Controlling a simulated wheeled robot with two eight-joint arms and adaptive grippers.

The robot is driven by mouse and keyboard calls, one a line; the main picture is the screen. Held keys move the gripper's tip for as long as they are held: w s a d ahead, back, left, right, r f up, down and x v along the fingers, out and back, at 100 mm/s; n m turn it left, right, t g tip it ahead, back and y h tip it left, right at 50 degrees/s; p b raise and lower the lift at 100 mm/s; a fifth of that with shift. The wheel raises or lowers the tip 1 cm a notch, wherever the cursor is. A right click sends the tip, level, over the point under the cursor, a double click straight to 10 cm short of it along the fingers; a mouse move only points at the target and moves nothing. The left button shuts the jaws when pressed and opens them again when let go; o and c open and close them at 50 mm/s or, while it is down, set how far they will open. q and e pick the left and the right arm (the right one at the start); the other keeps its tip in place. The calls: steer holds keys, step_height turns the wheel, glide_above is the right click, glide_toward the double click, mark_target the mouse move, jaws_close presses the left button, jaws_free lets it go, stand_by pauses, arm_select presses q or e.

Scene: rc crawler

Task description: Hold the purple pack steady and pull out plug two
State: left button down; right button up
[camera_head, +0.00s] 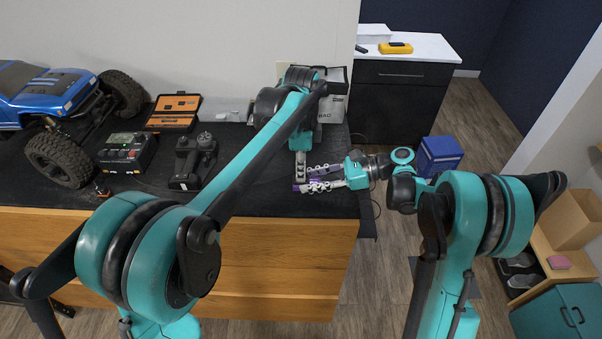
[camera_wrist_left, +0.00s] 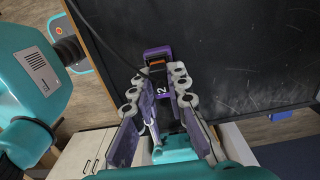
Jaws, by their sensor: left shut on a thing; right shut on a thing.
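The small purple pack (camera_head: 298,188) is at the right end of the black table mat; in the left wrist view it shows as a purple block (camera_wrist_left: 148,54) with an orange part. A dark piece marked "2", plug two (camera_wrist_left: 163,92), lies between grey ringed fingers just below it. My left gripper (camera_head: 300,170) comes down from behind and is shut at the pack. My right gripper (camera_head: 309,179) comes in from the right, its fingers shut around a piece next to the pack. The fingers hide much of the contact.
A black cable (camera_wrist_left: 105,45) runs towards the pack. Left on the table are the blue crawler (camera_head: 45,90), a charger (camera_head: 127,152), a dark controller (camera_head: 194,160) and an open orange-and-black case (camera_head: 174,110). A pale bag (camera_head: 335,105) stands behind my left gripper. The table's right edge is close.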

steer(key=o, duration=0.9)
arm_select(q)
step_height(320, 180, up, 10)
